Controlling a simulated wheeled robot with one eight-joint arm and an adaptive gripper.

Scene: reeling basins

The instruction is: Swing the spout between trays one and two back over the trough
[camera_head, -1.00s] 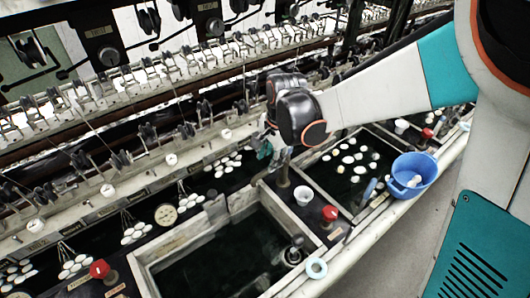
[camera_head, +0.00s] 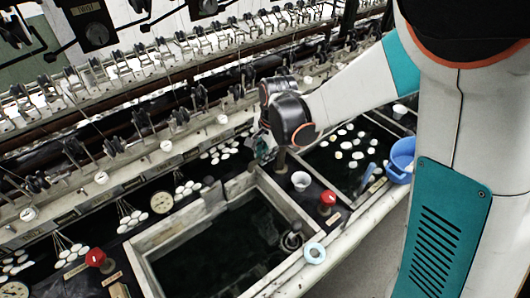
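A large tray (camera_head: 150,270) with dark water and a pale rim lies at front centre. A second tray (camera_head: 331,209) with white cocoons lies to its right, partly behind my arm. A dark upright post (camera_head: 282,160) stands on the divider between them and may be the spout's base; the spout itself is hard to make out. The dark trough (camera_head: 160,192) with clusters of cocoons runs behind the trays. My gripper (camera_head: 261,151) is low at the divider's back end, just left of the post. Its fingers are small and dark, so I cannot tell whether it touches anything.
A white cup (camera_head: 301,181) and a red knob (camera_head: 328,197) stand on the divider. A dark fitting (camera_head: 292,238) and a pale blue ring (camera_head: 315,253) sit at the front rim. A blue basin (camera_head: 401,161) is at right. The reeling rack (camera_head: 150,70) spans the back.

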